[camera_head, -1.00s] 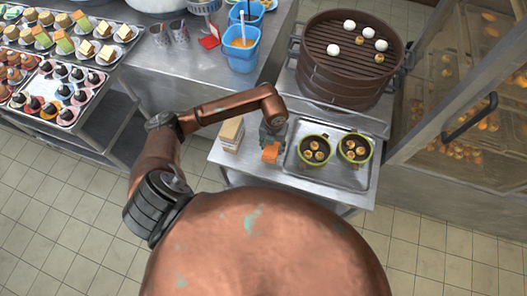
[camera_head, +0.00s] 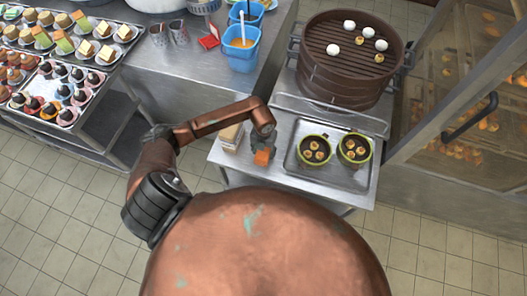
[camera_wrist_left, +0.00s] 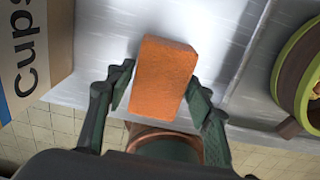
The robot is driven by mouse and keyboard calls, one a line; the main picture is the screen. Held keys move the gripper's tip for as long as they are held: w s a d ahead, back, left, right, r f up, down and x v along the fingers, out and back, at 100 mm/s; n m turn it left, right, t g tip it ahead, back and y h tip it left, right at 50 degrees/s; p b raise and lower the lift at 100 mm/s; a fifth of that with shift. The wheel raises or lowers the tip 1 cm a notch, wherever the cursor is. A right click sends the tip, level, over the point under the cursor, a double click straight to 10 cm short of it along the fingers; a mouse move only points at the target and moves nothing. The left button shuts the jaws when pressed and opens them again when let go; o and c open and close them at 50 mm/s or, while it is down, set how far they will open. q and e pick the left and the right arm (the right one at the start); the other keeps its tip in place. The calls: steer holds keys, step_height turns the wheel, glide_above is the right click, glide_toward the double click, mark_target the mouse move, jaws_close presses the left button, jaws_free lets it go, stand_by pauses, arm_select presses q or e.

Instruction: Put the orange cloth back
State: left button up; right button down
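The orange cloth (camera_head: 262,157) is a small folded block at the left of the steel side table, close to the tray's left edge. In the left wrist view the cloth (camera_wrist_left: 165,75) sits between the fingers of my left gripper (camera_wrist_left: 162,82). The fingers stand apart, with a narrow gap beside the cloth on the left; the right fingertip is close to its side and I cannot tell whether it touches. In the head view my left gripper (camera_head: 262,142) is just above and behind the cloth. My right gripper is not in view.
A steel tray (camera_head: 290,172) with two green-rimmed pots (camera_head: 314,150) lies right of the cloth. A box marked "cups" (camera_wrist_left: 42,45) stands close on the left. A large brown steamer (camera_head: 345,85) stands behind. The table (camera_head: 230,165) ends just in front.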

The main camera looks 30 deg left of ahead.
mark_target(264, 152)
arm_select(q)
steer(key=o, duration=0.3)
step_height(264, 152, up, 12)
steer(key=shift+r, duration=0.1)
stand_by(0.5)
